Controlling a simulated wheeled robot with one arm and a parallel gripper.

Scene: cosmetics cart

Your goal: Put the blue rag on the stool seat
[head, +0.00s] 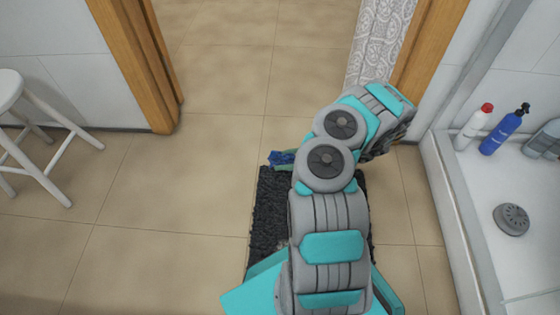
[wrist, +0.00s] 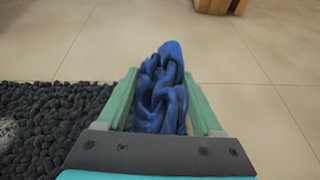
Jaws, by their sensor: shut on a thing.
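The blue rag (wrist: 160,95) is a crumpled dark blue cloth between the two green fingers of my gripper (wrist: 163,92) in the wrist view. The gripper is shut on it. In the head view a small part of the rag (head: 281,157) shows at the far edge of the dark mat, left of my arm, with a bit of green finger beside it. My arm hides the rest. The white stool stands at the far left, with its round seat (head: 9,88) partly cut off by the picture edge. My gripper is well to the right of the stool.
A dark pebbled mat (head: 265,215) lies under my arm. A doorway with wooden frames (head: 135,60) opens ahead, with a lace curtain (head: 380,40) at its right. A shower tray (head: 447,190) with bottles (head: 503,132) stands right. Tiled floor is clear between mat and stool.

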